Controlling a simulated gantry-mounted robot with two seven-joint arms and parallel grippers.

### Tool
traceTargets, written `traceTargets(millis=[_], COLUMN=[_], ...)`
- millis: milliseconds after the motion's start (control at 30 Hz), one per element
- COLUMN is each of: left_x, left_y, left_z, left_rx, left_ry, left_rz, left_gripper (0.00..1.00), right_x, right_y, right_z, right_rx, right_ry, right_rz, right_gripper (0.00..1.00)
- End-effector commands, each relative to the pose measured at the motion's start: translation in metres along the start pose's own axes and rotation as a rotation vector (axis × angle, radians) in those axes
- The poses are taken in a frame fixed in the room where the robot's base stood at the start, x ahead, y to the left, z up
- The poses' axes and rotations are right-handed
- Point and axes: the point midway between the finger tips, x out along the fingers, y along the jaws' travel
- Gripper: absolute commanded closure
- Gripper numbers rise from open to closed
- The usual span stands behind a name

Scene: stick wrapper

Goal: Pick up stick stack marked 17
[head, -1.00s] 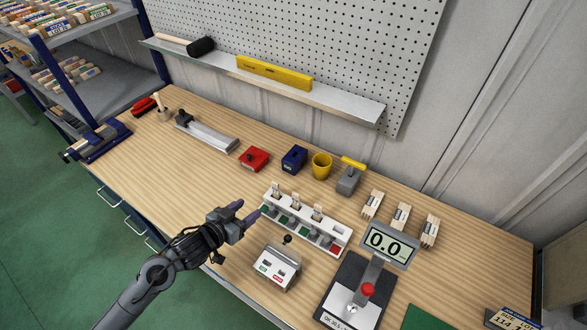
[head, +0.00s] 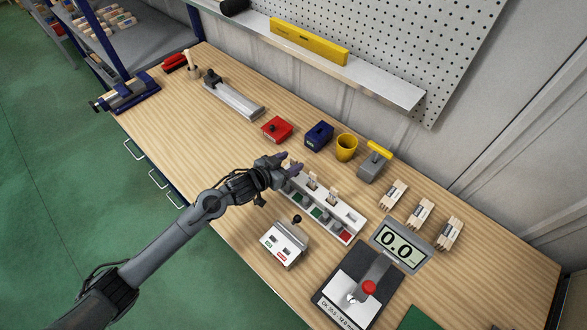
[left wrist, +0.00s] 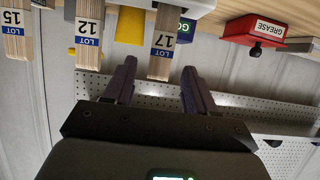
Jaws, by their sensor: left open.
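The stick stack marked 17 (left wrist: 160,45) is a pale wooden bundle with a blue and white LOT 17 label. It shows upside down in the left wrist view, between the tips of my open left gripper (left wrist: 158,68); I cannot tell whether they touch it. In the head view my left gripper (head: 291,163) is at the left end of the white rack (head: 352,222) and mostly hides this stack. The stacks marked 12 (left wrist: 88,35) and 15 (left wrist: 15,35) stand beside it in the rack. My right gripper is not in view.
Close behind the rack are a red grease box (head: 277,130), a blue box (head: 318,135), a yellow cup (head: 346,147) and a grey tool. More stacks lie at right.

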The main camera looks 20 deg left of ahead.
Motion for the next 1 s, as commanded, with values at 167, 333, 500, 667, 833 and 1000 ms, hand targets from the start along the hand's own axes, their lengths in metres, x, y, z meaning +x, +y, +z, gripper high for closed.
traceTargets(millis=[167,333,500,667,833,1000], left_x=[0.024,0.039,0.043,0.042,0.042,0.042], left_y=[0.002,0.001,0.001,0.001,0.001,0.001], left_z=[0.003,0.003,0.003,0.004,0.004,0.004], left_rx=[-0.001,-0.001,0.001,0.0,0.0,0.0], left_ry=[0.001,0.001,0.0,0.0,0.0,0.0], left_rz=[0.0,0.0,0.0,0.0,0.0,0.0], left_gripper=[0.44,0.44,0.44,0.47,0.73,0.98], right_x=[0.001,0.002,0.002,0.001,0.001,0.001], right_y=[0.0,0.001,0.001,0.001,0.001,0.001], right_z=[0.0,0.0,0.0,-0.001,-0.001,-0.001], right_rx=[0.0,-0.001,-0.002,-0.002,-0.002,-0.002], right_ry=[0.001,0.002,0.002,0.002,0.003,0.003], right_rz=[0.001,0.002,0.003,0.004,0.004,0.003], right_gripper=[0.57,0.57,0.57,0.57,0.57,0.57])
